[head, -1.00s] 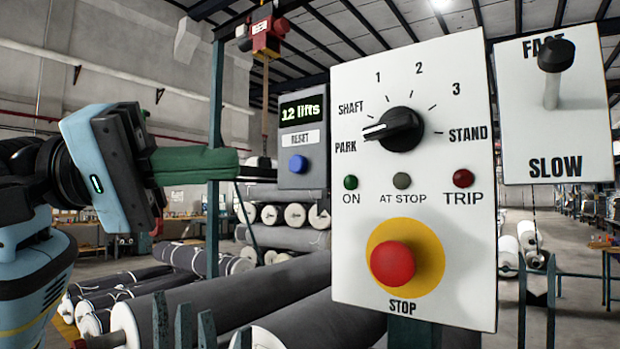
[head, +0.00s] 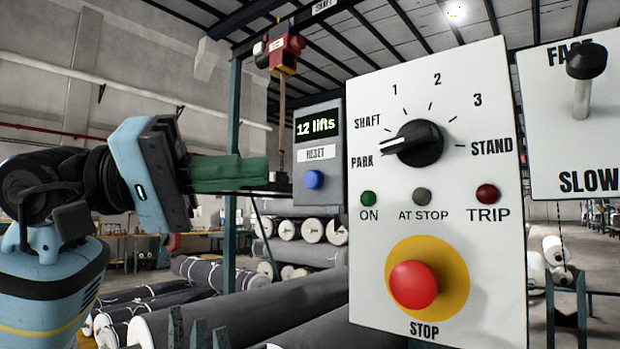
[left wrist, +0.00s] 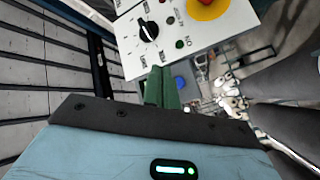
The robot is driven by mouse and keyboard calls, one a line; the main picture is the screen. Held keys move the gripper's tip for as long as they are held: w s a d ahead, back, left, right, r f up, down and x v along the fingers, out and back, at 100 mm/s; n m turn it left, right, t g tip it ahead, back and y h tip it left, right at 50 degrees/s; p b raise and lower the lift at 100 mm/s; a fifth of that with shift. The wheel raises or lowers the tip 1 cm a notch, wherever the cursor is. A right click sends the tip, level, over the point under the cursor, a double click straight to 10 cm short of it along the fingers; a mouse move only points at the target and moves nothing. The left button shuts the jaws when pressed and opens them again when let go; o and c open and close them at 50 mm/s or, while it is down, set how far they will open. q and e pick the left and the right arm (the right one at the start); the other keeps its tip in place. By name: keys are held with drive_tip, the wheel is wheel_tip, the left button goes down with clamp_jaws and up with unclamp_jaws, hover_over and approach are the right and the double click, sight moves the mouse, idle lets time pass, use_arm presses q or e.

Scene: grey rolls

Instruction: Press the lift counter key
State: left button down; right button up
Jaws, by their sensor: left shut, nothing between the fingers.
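My left gripper (head: 275,187), with green fingers, is shut and empty. In the head view its tips are just left of the key, at about its height; whether they touch the box is unclear. In the left wrist view the green fingers (left wrist: 163,88) point toward the panel, and the blue key (left wrist: 180,82) shows just right of them. My right gripper is out of view.
Right of the counter is a white panel (head: 500,260) with a selector knob (head: 419,143) at PARK and a red STOP button (head: 413,285). A FAST/SLOW lever (head: 583,75) stands further right. Grey rolls (head: 200,318) lie below.

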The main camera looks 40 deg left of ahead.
sight(314, 180)
use_arm(q)
drive_tip(key=w+p, duration=0.1)
drive_tip(key=w, duration=0.4)
drive_tip(key=shift+w+d, duration=0.2)
idle(0.5)
idle(1.3)
drive_tip(key=shift+w, duration=0.4)
